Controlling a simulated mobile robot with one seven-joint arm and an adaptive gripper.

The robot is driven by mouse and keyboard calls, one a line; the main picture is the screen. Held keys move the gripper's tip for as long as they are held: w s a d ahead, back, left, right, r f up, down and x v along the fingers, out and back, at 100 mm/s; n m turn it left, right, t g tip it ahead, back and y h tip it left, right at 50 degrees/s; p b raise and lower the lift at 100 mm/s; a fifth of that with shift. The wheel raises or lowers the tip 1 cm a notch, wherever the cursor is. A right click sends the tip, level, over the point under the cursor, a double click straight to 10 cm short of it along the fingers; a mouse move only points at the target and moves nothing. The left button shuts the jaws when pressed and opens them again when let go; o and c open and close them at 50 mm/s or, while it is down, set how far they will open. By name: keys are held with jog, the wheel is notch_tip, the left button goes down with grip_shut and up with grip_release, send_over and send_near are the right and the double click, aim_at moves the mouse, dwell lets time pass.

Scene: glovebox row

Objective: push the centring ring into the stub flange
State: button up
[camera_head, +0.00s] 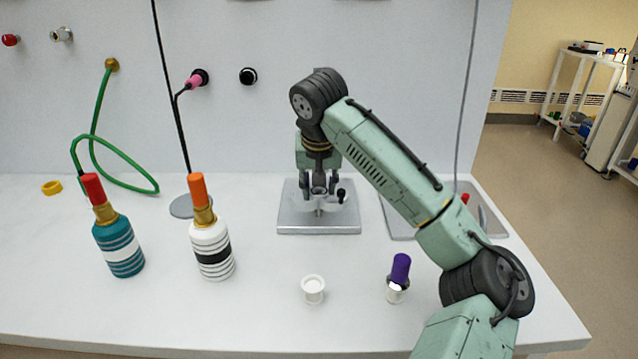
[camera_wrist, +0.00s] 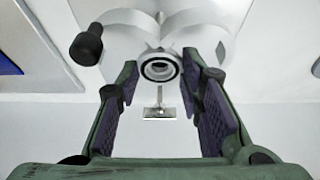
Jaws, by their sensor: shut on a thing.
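My gripper (camera_head: 319,188) points down over a metal base plate (camera_head: 319,228) near the middle of the bench. In the wrist view its two fingers (camera_wrist: 160,72) are shut on a small round ring with a dark inner band, the centring ring (camera_wrist: 160,78). Behind the ring is a pale, two-lobed metal fitting with a black knob (camera_wrist: 87,45); the knob also shows in the head view (camera_head: 341,195). The stub flange is largely hidden by the fingers and ring. I cannot tell whether the ring touches it.
A white flanged piece (camera_head: 313,290) and a purple-topped piece (camera_head: 399,272) stand at the front. A teal bottle (camera_head: 120,248) and a white bottle (camera_head: 212,250) stand left. A yellow ring (camera_head: 52,187) lies far left. A grey tray (camera_head: 400,222) is partly behind my arm.

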jog(key=shift+f, duration=0.15)
jog(key=o, duration=1.1)
jog(key=v, duration=1.2)
jog(key=shift+s, duration=0.15)
